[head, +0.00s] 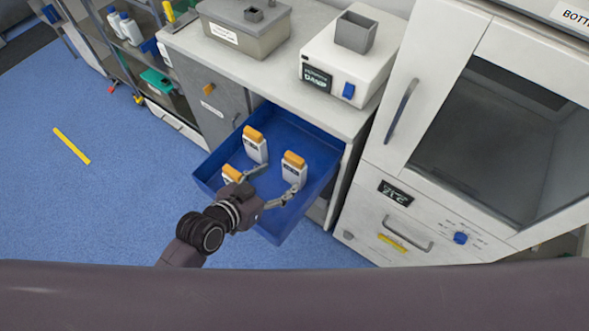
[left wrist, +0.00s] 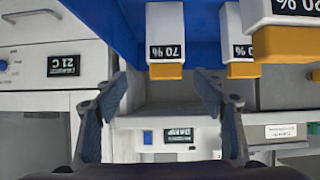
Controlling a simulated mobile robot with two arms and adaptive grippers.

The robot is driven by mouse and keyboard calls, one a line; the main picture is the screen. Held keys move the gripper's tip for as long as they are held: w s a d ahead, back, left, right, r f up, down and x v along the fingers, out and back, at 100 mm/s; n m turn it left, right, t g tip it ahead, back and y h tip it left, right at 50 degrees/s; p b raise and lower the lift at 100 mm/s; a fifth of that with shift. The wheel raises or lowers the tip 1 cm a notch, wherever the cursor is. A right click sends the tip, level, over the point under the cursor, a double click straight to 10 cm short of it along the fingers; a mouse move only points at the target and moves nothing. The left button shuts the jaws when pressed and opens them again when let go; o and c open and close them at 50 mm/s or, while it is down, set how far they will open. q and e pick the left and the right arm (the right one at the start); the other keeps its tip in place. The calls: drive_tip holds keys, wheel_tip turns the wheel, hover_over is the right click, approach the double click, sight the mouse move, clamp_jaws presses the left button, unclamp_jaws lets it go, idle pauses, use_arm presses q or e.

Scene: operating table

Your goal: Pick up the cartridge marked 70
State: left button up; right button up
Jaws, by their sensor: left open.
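The cartridge marked 70 % (left wrist: 166,22) is white with an orange cap. It appears upside down in the left wrist view, centred between the fingers. It matches the right-hand cartridge (head: 293,172) in the open blue drawer (head: 322,152) in the head view. My left gripper (head: 282,177) is open and reaches into the drawer, its fingers pointing at this cartridge. In the wrist view the fingertips (left wrist: 160,78) stand apart to either side of its cap, with no visible contact. My right gripper is not in view.
Two similar cartridges share the drawer: one at the back (head: 255,148) and one at the front left (head: 231,173), near my gripper and marked 20 % in the wrist view (left wrist: 285,10). A white cabinet (head: 365,205) stands close on the right. Blue floor (head: 90,210) is open at left.

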sight(293, 159)
use_arm(q)
drive_tip(key=shift+t+h, duration=0.5)
drive_tip(key=shift+t, duration=0.1)
drive_tip(key=w+d, duration=0.1)
drive_tip(key=w, duration=0.2)
drive_tip(key=w+d, duration=0.1)
drive_tip(key=w, duration=0.1)
drive_tip(key=shift+w+d+f, duration=0.1)
drive_tip(key=shift+d, duration=0.2)
drive_tip(key=x, duration=0.3)
drive_tip(key=shift+f+p, duration=0.15)
drive_tip(key=shift+p, duration=0.2)
drive_tip(key=shift+w+d+f, duration=0.3)
drive_tip(key=shift+w, duration=0.05)
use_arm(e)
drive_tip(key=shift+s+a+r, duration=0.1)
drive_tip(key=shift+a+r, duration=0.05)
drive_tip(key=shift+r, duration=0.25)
use_arm(q)
drive_tip(key=c, duration=1.5)
drive_tip(key=shift+r, duration=0.1)
clamp_jaws()
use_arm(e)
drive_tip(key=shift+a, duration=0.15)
